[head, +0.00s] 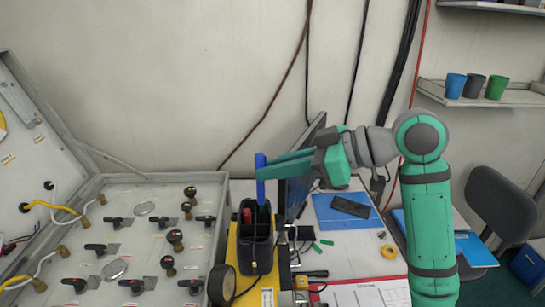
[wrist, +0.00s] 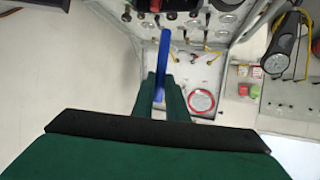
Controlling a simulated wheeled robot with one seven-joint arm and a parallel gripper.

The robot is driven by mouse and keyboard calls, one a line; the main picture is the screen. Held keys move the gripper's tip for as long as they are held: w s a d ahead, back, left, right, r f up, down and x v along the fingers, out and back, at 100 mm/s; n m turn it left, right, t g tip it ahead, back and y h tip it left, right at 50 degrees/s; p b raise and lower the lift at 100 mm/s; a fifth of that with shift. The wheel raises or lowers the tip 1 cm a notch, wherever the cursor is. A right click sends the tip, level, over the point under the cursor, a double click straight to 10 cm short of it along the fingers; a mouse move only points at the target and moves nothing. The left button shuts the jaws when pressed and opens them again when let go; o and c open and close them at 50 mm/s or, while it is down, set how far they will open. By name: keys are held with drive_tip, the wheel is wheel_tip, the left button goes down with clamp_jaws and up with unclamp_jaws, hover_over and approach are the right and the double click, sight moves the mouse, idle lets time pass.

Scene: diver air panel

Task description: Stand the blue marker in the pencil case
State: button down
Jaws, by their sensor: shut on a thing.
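The blue marker (head: 261,180) is upright, and my gripper (head: 264,170) is shut on it near its upper part. It also shows between the fingers in the wrist view (wrist: 163,55). The dark pencil case (head: 257,250) stands open below it in the head view. The marker's lower end is at the case's mouth in the picture. I cannot tell whether it is just above the opening or slightly inside. A red item (head: 247,216) shows in the left part of the case.
A grey valve panel (head: 130,225) with black knobs lies to the left. A yellow surface (head: 232,250) is around the case, with a round black gauge (head: 221,285) beside it. A dark monitor (head: 300,180) stands close right of the case. Cups (head: 474,86) sit on a shelf at right.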

drive_tip(key=shift+f, duration=2.45)
drive_tip(key=shift+w+d+f, duration=0.15)
drive_tip(key=shift+f, duration=0.3)
drive_tip(key=shift+f, duration=2.35)
idle(0.8)
drive_tip(key=c, duration=1.7)
unclamp_jaws()
drive_tip(key=shift+o, duration=0.2)
